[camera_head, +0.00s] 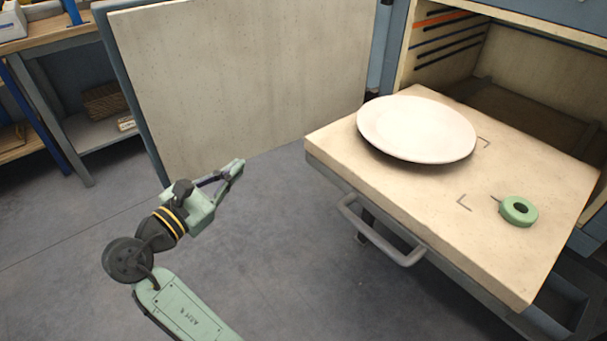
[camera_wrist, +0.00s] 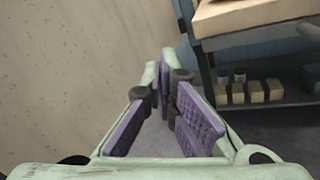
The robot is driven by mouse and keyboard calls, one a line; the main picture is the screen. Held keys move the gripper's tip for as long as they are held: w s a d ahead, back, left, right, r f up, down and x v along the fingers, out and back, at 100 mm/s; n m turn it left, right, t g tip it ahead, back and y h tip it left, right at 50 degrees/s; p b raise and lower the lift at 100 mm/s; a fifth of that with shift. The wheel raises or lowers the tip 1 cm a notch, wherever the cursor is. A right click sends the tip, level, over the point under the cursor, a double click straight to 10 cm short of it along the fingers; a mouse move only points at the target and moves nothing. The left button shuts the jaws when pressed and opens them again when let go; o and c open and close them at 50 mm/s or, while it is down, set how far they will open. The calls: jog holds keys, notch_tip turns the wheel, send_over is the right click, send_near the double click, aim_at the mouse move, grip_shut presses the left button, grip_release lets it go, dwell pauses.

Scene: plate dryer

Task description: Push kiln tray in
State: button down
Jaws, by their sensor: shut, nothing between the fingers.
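The kiln tray (camera_head: 385,190) is a thick pale slab pulled out of the kiln (camera_head: 450,50), with a grey bar handle (camera_head: 380,235) on its front edge. A white plate (camera_head: 416,129) lies on the tray's back left part. A green tape roll (camera_head: 518,211) lies on its right part. My gripper (camera_head: 239,164) is shut and empty, in the air to the left of the tray and apart from the handle. In the wrist view my gripper (camera_wrist: 160,75) shows its purple pads, with nothing held between the tips.
The open kiln door (camera_head: 240,75) stands behind and left of my gripper. A wooden workbench (camera_head: 50,40) with a basket (camera_head: 103,103) on its lower shelf is at the far left. The grey floor (camera_head: 270,240) between my arm and the tray is clear.

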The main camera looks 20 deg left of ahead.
jog(key=s+d+f+g+h, duration=0.3)
jog(key=s+d+h, duration=0.1)
jog(key=d+h, duration=0.1)
send_near(318, 164)
jog(key=shift+n, duration=0.3)
jog(key=x, duration=0.7)
